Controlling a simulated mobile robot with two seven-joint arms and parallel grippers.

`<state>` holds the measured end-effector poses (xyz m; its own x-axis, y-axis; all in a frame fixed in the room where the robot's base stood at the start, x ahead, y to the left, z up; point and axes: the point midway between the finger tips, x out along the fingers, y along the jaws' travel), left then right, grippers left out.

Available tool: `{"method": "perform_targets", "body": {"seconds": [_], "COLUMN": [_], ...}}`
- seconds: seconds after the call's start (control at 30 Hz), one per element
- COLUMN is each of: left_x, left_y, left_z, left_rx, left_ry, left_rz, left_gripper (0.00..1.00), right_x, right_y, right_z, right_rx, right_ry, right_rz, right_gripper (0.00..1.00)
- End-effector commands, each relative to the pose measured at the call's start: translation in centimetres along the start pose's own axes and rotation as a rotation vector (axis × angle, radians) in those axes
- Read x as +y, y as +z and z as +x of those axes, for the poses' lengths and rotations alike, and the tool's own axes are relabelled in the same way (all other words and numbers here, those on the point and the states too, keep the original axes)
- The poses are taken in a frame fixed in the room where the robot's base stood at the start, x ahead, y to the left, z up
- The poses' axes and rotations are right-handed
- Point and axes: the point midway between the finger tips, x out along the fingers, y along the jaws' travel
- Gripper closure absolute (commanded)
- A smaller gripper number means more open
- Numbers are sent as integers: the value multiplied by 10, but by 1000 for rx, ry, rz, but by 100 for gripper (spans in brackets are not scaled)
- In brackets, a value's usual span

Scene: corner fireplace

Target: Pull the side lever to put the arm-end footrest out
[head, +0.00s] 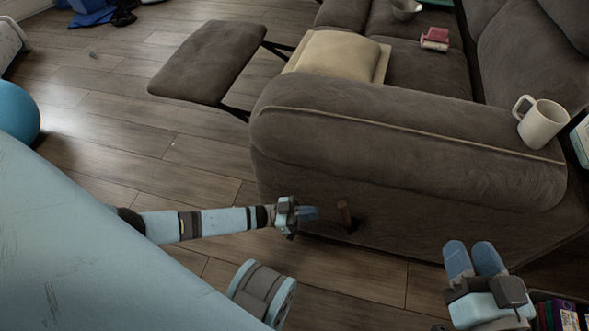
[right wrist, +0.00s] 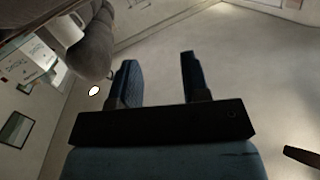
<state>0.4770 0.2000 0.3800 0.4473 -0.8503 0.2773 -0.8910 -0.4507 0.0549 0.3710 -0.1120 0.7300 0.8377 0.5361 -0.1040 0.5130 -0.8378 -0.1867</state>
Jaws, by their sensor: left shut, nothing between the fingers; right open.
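The side lever (head: 346,214) is a short brown wooden handle low on the side of the grey sofa's near arm (head: 400,140). The footrest (head: 210,62), a grey padded panel on dark metal struts, stands out in front of the sofa at the arm end. My left gripper (head: 308,213) is shut and empty, its blue fingertips just left of the lever, with a small gap showing. My right gripper (head: 474,258) is open and empty in front of the sofa side, right of the lever. Its two fingers also show apart in the right wrist view (right wrist: 157,80).
A white mug (head: 541,122) stands on the sofa arm. A beige cushion (head: 335,56), a pink item (head: 435,39) and a bowl (head: 406,9) are on the seat. A blue ball (head: 16,112) sits at the left. The wood floor around the footrest is clear.

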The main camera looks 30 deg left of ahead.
Motion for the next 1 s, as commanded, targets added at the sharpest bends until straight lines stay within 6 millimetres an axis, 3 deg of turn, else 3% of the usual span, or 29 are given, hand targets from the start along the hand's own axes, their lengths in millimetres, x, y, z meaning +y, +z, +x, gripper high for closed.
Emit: {"method": "perform_targets", "body": {"seconds": [0.1,0.33,1.0], "left_x": [0,0,1], "left_y": [1,1,-5], "left_z": [25,52,65], "left_rx": [3,1,-32], "left_ry": [2,1,0], "left_rz": [0,0,7], "left_gripper": [100,100,100], "right_x": [3,7,4], "right_y": [2,-2,-11], "right_z": [1,4,3], "right_rx": [12,38,30], "right_ry": [1,2,-5], "right_rz": [-22,-69,-55], "right_gripper": [57,57,57]}}
